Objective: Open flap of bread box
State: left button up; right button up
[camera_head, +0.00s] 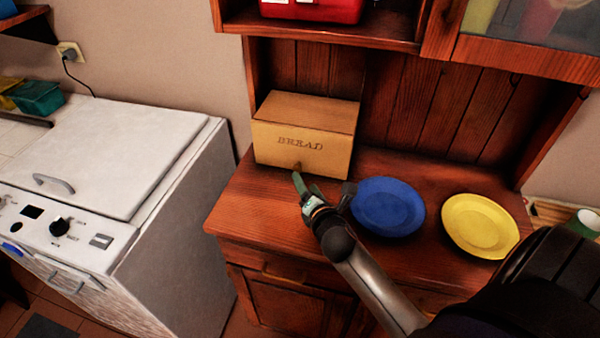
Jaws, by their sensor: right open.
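The bread box (303,136) is a light wooden box with the word BREAD on its front flap. It stands on the left part of the wooden counter, against the back. Its flap looks shut, with a small knob (297,166) at the lower middle of the front. My right gripper (322,186) is open, with its fingers spread just in front of and below the box; one finger is close to the knob. I cannot tell whether it touches. Nothing shows between the fingers. My left gripper is not in view.
A blue plate (388,207) lies on the counter beside my right gripper, and a yellow plate (480,226) lies farther right. A shelf (330,36) with a red item hangs above the box. A white appliance (110,190) stands left of the wooden cabinet (290,295).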

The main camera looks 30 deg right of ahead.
aim_at(298, 170)
jog(key=shift+x, duration=3.2)
jog(key=shift+c, duration=0.4)
grip_shut()
